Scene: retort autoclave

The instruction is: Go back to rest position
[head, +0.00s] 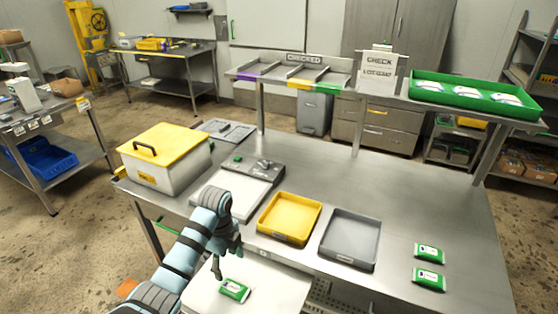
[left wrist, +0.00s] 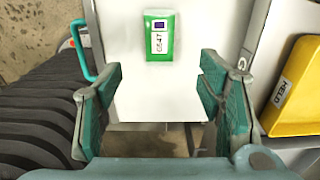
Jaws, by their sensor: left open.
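My left gripper (head: 228,262) is open and empty above a white surface (head: 195,296) at the front of the steel table. In the left wrist view its two green-padded fingers (left wrist: 163,110) stand wide apart. A green and white pouch (head: 234,290) lies on the white surface just beyond the fingers. The pouch also shows in the left wrist view (left wrist: 160,36), apart from the fingers. My right gripper is in neither view.
The steel table (head: 400,215) holds a yellow-lidded box (head: 165,157), a flat device (head: 235,187), a yellow tray (head: 290,218), a grey tray (head: 350,239) and two pouches (head: 429,253) at right. A raised shelf (head: 400,94) carries a green tray (head: 475,98). The table's right part is mostly clear.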

